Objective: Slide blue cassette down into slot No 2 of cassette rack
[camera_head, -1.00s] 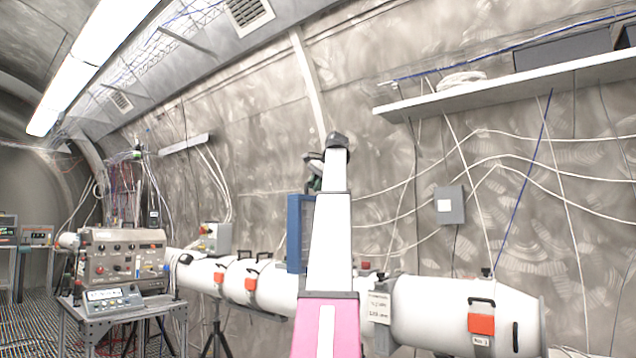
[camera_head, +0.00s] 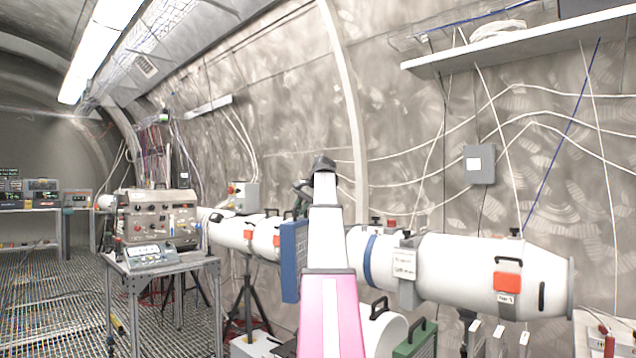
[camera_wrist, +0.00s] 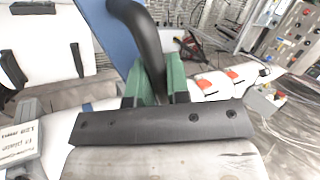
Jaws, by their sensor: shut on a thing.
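The blue cassette (camera_head: 292,262) is a flat upright panel beside my arm in the head view, partly hidden behind it. In the wrist view the cassette's blue face (camera_wrist: 110,35) fills the upper middle, with a thick black curved handle (camera_wrist: 146,40) in front. My gripper (camera_wrist: 158,78) has green fingers and is shut on the cassette, at the lower end of this handle. In the head view my arm mostly hides the gripper.
A long white pipe (camera_head: 460,268) with red-orange labels runs along the wall behind the cassette. A green case (camera_head: 414,342) stands low in front of it. An instrument cart (camera_head: 160,272) stands at left on grated floor. A shelf (camera_head: 520,45) hangs upper right.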

